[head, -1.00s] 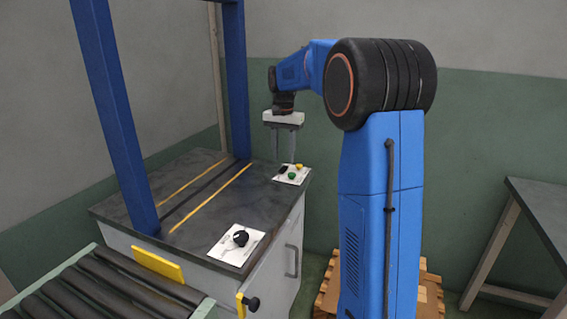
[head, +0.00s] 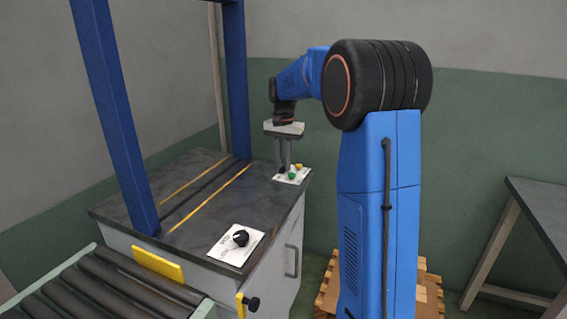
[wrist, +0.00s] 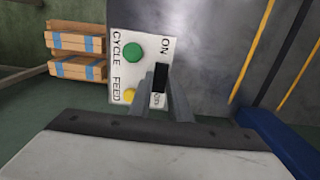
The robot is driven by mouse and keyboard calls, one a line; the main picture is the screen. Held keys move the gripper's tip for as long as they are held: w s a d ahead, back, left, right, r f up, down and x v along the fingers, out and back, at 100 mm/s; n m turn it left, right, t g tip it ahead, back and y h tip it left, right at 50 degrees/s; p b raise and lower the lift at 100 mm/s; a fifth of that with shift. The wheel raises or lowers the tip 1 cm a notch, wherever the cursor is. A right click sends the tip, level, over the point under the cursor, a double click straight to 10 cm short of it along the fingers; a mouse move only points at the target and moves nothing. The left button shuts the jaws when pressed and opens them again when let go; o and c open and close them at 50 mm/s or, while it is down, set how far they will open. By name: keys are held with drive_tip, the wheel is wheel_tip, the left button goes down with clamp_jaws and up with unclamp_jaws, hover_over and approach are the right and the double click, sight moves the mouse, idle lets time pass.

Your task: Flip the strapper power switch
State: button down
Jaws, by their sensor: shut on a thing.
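The black power switch (wrist: 160,76) sits on a white control plate (wrist: 123,45) between an ON label and an OFF label, seen in the wrist view. My gripper (wrist: 168,84) is over the plate with its fingers down at the switch, shut on it. The fingers cover part of the switch, and I cannot tell which way it is set. In the head view my gripper (head: 284,166) points down at the plate (head: 293,175) on the far right corner of the machine top, and its fingers mostly hide the switch.
A green CYCLE button (wrist: 133,52) and a yellow FEED button (wrist: 130,95) are close beside the fingers. A black knob (head: 240,238) is on the near plate. The blue strapper frame (head: 116,125) rises at left. A roller conveyor (head: 100,290) is at front left.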

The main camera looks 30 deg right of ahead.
drive_tip(key=shift+w+d+g+y, duration=0.15)
drive_tip(key=shift+g+y, duration=0.3)
drive_tip(key=shift+y, duration=0.05)
drive_tip(key=shift+w+d+g+y, duration=0.1)
drive_tip(key=shift+d+g+y, duration=0.05)
drive_tip(key=shift+g+y, duration=0.35)
drive_tip(key=c, duration=1.6)
unclamp_jaws()
drive_tip(key=shift+c, duration=0.2)
drive_tip(key=v, duration=1.7)
drive_tip(key=shift+r, duration=0.2)
drive_tip(key=shift+s, duration=0.15)
